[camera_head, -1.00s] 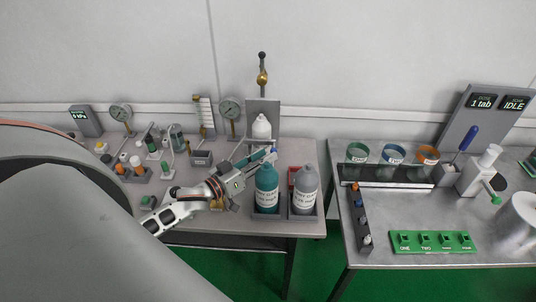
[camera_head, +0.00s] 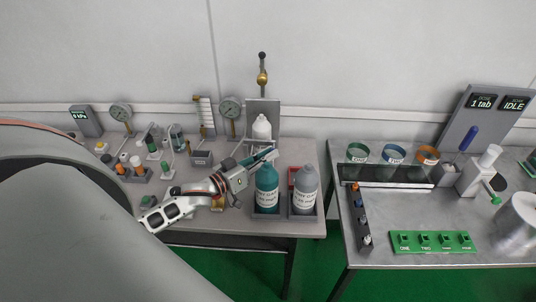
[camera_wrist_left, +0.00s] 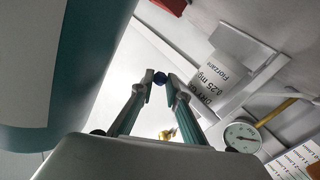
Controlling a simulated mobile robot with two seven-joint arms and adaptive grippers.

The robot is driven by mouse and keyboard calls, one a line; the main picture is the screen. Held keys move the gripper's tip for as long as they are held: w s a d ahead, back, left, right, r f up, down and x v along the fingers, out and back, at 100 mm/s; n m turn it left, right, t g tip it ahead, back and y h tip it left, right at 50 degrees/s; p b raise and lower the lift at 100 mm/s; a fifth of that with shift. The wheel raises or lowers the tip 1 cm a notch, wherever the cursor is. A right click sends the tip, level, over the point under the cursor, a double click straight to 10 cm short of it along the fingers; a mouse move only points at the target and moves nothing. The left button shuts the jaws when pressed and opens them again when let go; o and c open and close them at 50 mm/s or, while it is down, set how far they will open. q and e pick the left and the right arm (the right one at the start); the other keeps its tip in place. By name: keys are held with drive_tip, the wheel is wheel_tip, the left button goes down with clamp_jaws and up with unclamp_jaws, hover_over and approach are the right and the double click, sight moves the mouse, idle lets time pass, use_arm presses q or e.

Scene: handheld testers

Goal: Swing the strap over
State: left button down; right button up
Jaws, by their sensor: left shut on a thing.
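My left gripper (camera_head: 272,154) reaches in from the left, just above and behind the teal bottle (camera_head: 267,190) in the head view. In the left wrist view its two fingers (camera_wrist_left: 160,78) close on a small dark blue knob (camera_wrist_left: 160,77). What the knob joins to is hard to see. A white labelled bottle (camera_head: 261,129) stands at a grey backplate (camera_head: 263,108) behind the gripper. It also shows in the left wrist view (camera_wrist_left: 222,78), with pale grey bars around it. I cannot tell for sure which piece is the strap. My right gripper is in neither view.
A grey bottle (camera_head: 305,190) stands right of the teal one in a tray. Dial gauges (camera_head: 231,108) and small fittings crowd the bench's left and back. A second bench (camera_head: 430,215) stands right, across a gap, with coloured cups and a green panel (camera_head: 432,242).

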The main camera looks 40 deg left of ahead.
use_arm(q)
drive_tip(key=shift+s+a+m+g+h, duration=0.1)
drive_tip(key=shift+s+m+g+h, duration=0.4)
drive_tip(key=shift+h, duration=0.6)
drive_tip(key=c, duration=2)
unclamp_jaws()
drive_tip(key=shift+o, duration=0.2)
drive_tip(key=v, duration=1.2)
drive_tip(key=shift+s+f, duration=0.2)
